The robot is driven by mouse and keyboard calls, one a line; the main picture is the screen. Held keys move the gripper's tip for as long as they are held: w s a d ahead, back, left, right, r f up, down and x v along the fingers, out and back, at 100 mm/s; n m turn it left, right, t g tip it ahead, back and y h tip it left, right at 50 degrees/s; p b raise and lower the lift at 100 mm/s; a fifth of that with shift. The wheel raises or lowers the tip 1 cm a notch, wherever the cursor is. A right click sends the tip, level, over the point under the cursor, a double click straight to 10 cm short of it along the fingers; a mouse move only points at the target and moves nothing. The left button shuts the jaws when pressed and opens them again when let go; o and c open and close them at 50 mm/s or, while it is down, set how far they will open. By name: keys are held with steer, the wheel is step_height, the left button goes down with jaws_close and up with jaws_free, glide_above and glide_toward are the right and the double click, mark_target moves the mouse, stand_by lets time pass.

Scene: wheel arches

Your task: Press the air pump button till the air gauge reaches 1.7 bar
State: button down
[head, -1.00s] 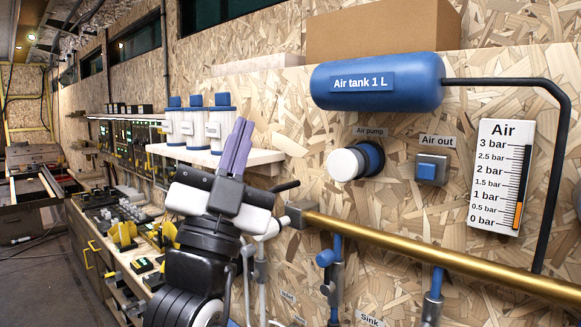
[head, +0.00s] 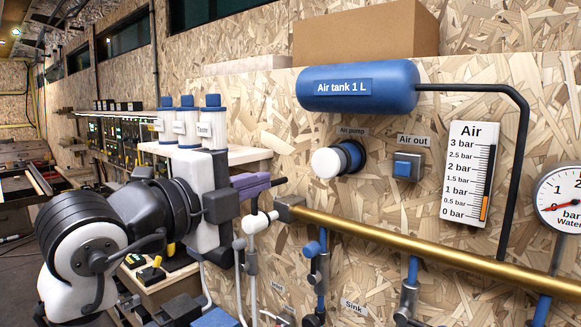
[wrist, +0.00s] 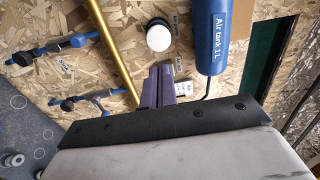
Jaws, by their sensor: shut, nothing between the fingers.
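The air pump (head: 340,160) is a white round button with a blue and dark collar on the wooden wall. It also shows in the wrist view as a white disc (wrist: 158,38) just beyond my fingertips. My gripper (head: 267,181) has purple fingers, shut and empty, pointing right. It is left of and a little below the button, apart from it. In the wrist view the shut fingers (wrist: 160,69) are also clear of the button. The air gauge (head: 470,175) has an orange bar reaching between 0.5 and 1 bar, about 0.8.
The blue air tank (head: 358,86) hangs above the button. The blue air out button (head: 403,168) is to its right. A brass pipe (head: 420,248) runs below, with valves under it. A shelf with white and blue canisters (head: 212,122) is behind my arm.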

mark_target(323, 165)
steer(key=shift+f, duration=0.1)
stand_by(0.3)
steer(key=p+x, duration=0.5)
steer(key=x, duration=0.8)
steer(key=shift+w+d, duration=0.1)
steer(key=shift+w+d+f, duration=0.1)
steer(key=shift+w+d, duration=0.05)
steer(key=shift+w, duration=0.15)
